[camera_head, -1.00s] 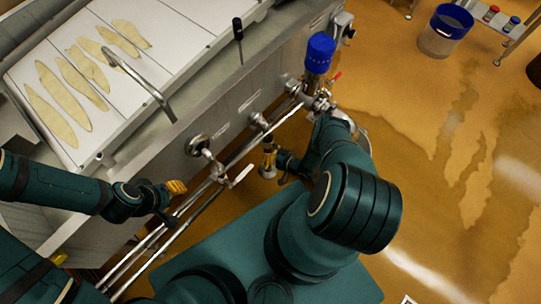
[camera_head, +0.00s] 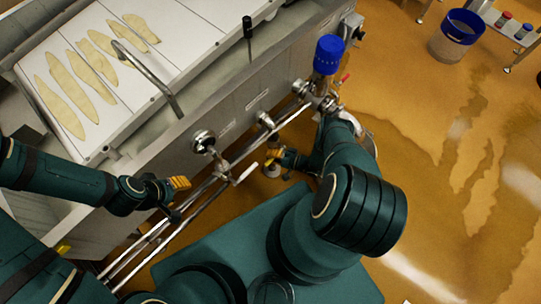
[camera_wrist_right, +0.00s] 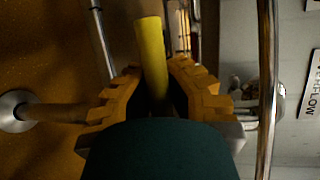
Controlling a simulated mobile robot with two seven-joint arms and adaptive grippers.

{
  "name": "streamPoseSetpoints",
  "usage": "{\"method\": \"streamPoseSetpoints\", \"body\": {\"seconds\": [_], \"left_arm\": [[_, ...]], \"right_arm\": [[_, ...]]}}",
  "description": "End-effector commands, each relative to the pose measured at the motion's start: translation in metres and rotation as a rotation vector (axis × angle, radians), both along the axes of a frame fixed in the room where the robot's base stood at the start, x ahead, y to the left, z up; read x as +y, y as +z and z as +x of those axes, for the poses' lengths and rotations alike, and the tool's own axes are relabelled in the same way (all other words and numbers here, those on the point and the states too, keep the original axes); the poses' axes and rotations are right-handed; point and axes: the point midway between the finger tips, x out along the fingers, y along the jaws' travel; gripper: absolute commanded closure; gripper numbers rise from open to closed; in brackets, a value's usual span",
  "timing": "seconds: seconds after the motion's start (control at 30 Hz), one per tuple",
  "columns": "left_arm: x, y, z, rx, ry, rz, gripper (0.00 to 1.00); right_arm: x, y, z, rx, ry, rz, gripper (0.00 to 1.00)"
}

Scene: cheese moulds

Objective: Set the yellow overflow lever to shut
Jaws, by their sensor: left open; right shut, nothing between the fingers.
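The yellow lever (camera_wrist_right: 152,50) stands out as a plain yellow bar in the right wrist view, directly ahead of my right gripper (camera_wrist_right: 158,72). The lever lies in line with the orange ribbed fingers; I cannot tell whether they touch it. My right gripper also shows in the head view (camera_head: 274,156), low beside the tank's pipes, shut with nothing held. In the head view I cannot tell the lever apart from the orange fingers. My left gripper (camera_head: 180,184) is open and empty, left of the pipes beside the tank's front.
The steel tank (camera_head: 240,105) with its pipes (camera_head: 205,187) runs along the left. A valve with a blue top (camera_head: 328,54) stands at its far end. A partly cut-off OVERFLOW label (camera_wrist_right: 311,85) is at right in the wrist view. Open wet floor (camera_head: 430,150) lies to the right.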

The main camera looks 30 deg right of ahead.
Motion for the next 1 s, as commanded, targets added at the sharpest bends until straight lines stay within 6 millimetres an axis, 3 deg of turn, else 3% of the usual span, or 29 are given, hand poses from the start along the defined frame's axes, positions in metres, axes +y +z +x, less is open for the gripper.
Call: {"method": "streamPoseSetpoints", "body": {"seconds": [0.5, 0.63, 1.0], "left_arm": [[0.0, 0.0002, 0.0, 0.0, 0.0, 0.0, 0.53], [0.0, 0.0002, 0.0, 0.0, 0.0, 0.0, 0.53], [-0.0001, 0.0001, 0.0, 0.0, 0.0, 0.0, 0.53]], "right_arm": [[0.0015, 0.0003, -0.0032, 0.009, 0.004, 0.021, 1.0], [0.0011, 0.0005, -0.0026, 0.008, 0.003, 0.02, 0.55], [-0.0015, 0.0013, -0.0027, 0.006, 0.0, 0.017, 0.52]]}}
